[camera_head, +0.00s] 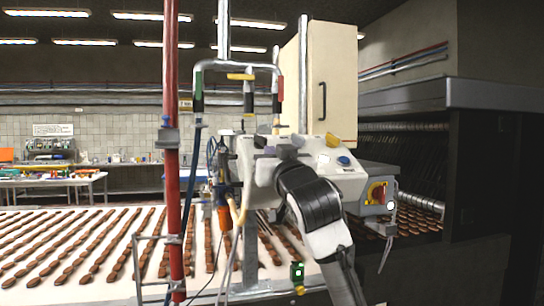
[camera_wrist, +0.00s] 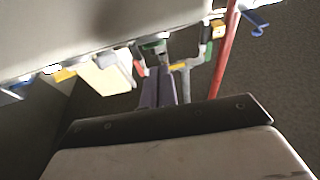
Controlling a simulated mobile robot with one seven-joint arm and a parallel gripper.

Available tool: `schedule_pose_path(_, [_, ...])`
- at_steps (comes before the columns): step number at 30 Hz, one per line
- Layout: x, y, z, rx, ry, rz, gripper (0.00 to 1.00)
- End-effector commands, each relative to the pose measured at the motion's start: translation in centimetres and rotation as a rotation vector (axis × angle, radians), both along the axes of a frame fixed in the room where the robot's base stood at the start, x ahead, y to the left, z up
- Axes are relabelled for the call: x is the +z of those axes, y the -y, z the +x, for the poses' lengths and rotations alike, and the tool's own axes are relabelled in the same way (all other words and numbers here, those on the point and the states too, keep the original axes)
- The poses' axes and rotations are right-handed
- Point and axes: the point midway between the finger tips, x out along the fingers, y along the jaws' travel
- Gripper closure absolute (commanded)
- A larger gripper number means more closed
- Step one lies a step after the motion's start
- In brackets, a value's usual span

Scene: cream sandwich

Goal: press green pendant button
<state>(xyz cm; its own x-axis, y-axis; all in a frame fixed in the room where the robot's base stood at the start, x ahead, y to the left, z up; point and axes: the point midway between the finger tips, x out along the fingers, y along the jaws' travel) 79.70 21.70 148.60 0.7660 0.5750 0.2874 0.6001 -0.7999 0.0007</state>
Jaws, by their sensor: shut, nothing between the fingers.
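The white control housing (camera_head: 345,178) carries yellow (camera_head: 333,140) and blue (camera_head: 343,161) buttons in the head view. Its pale face (camera_wrist: 70,25) fills the top of the wrist view, which looks upside down. A small green part (camera_wrist: 153,46) on its edge shows just beyond my fingertips; I cannot tell whether they touch. My gripper (camera_wrist: 158,72) is shut and empty, with its two grey-purple fingers side by side. In the head view my arm crosses the housing and hides part of its top. A small green box (camera_head: 297,271) hangs low in front.
A red post (camera_head: 173,140) and a pipe frame (camera_head: 235,65) with coloured grips stand at the left and behind. A conveyor (camera_head: 70,262) with rows of brown biscuits lies beyond. A red-yellow switch (camera_head: 378,193) sits at the right. A tall cream cabinet (camera_head: 335,85) stands behind.

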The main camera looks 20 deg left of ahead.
Motion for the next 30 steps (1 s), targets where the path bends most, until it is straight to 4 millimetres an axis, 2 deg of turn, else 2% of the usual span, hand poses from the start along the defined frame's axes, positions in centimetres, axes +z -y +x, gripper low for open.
schedule_pose_path(1, [1.6, 0.1, 0.0, 0.000, 0.004, 0.003, 1.00])
schedule_pose_path(2, [-0.1, 0.8, -0.8, 0.000, 0.007, 0.004, 1.00])
schedule_pose_path(3, [-0.6, 1.4, -1.8, -0.001, 0.009, 0.004, 1.00])
schedule_pose_path(9, [-1.6, 4.1, -5.3, -0.002, 0.011, 0.006, 1.00])
schedule_pose_path(13, [-1.9, 5.2, -6.8, 0.000, 0.009, 0.006, 1.00])
schedule_pose_path(18, [-2.1, 5.9, -7.7, -0.002, 0.009, 0.005, 1.00])
schedule_pose_path(30, [-2.0, 6.0, -7.8, 0.000, 0.009, 0.006, 1.00])
